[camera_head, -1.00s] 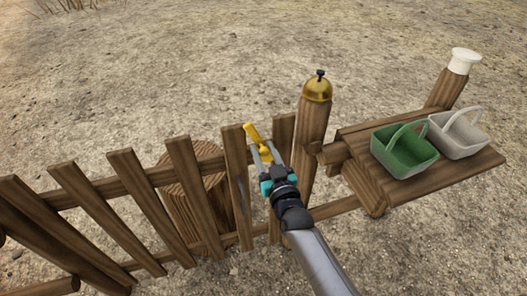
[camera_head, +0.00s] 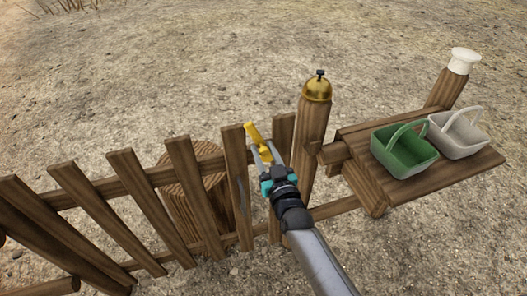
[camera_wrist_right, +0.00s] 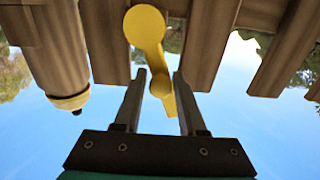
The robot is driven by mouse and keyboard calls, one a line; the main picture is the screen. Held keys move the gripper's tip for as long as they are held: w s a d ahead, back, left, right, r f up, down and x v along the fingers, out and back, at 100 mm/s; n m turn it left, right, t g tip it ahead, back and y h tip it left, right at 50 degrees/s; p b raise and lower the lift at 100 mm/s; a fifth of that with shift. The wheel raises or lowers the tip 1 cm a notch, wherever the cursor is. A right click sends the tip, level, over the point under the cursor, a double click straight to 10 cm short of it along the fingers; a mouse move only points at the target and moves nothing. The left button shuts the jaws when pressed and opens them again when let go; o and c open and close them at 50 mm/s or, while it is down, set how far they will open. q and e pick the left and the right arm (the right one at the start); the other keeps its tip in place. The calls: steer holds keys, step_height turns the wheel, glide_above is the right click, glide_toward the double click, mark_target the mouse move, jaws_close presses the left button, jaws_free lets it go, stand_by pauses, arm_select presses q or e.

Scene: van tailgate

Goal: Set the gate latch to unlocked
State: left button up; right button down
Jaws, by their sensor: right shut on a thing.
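The yellow gate latch (camera_head: 253,132) sits at the top of the wooden gate (camera_head: 181,160), near the gate post. In the right wrist view the latch (camera_wrist_right: 145,26) shows a round hub and a narrower arm reaching between my fingers. My right gripper (camera_head: 262,150) is shut on the latch's arm, with one finger on each side of it in the right wrist view (camera_wrist_right: 160,85). The fingers partly hide the latch in the head view. I cannot read any lock mark on it. My left gripper is not in view.
A post with a brass bell (camera_head: 317,88) stands just right of the latch. A wooden shelf (camera_head: 452,178) farther right holds a green basket (camera_head: 405,155) and a white basket (camera_head: 460,137). A tree stump (camera_head: 180,177) stands behind the gate. Open ground lies beyond.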

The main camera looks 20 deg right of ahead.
steer(key=shift+a, duration=0.25)
steer(key=shift+d+m+p, duration=0.15)
steer(key=shift+m+p, duration=0.25)
steer(key=shift+m, duration=0.1)
steer(key=c, duration=0.7)
jaws_free()
steer(key=shift+o, duration=0.4)
steer(key=shift+d, duration=0.1)
steer(key=shift+r, duration=0.1)
steer(key=shift+s, duration=0.1)
steer(key=s+p, duration=0.2)
steer(key=s, duration=1.3)
steer(key=shift+d, duration=0.3)
